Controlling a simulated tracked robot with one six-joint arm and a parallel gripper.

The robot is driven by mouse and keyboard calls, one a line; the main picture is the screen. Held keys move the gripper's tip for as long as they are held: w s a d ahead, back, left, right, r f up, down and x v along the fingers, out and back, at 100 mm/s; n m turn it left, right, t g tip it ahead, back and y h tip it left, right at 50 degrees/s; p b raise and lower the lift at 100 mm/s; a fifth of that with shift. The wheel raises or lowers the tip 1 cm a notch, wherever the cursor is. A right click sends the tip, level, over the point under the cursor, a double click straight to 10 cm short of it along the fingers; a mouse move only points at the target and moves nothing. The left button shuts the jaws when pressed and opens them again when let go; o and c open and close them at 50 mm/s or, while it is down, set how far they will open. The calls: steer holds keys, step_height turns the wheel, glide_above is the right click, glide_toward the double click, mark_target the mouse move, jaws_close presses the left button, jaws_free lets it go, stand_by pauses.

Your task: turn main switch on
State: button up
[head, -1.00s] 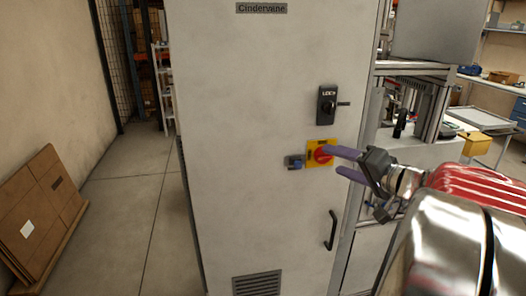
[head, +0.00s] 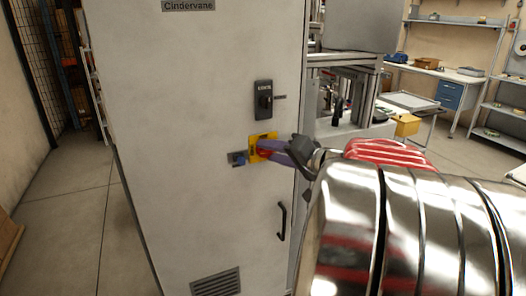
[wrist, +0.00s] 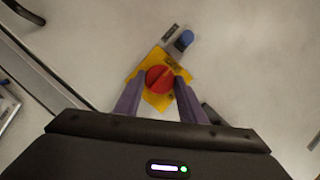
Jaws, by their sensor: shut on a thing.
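The main switch is a red rotary knob (wrist: 159,79) on a yellow square plate (wrist: 157,102), mounted on the front of the pale grey cabinet (head: 190,110). The knob has a ridge across its face, lying diagonally in the wrist view. My gripper (wrist: 160,83) has its two purple fingers on either side of the knob and is shut on it. In the head view, the fingers partly cover the knob (head: 265,153), and some of the yellow plate (head: 262,138) shows above them.
A small grey fitting with a blue part (wrist: 183,40) sits beside the yellow plate. A black lock handle (head: 264,100) is above the switch and a dark door pull (head: 282,221) below.

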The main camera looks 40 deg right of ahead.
steer(key=c, duration=0.5)
steer(key=shift+o, duration=0.3)
steer(key=shift+d, duration=0.3)
steer(key=shift+a+f, duration=0.1)
steer(key=shift+a, duration=0.1)
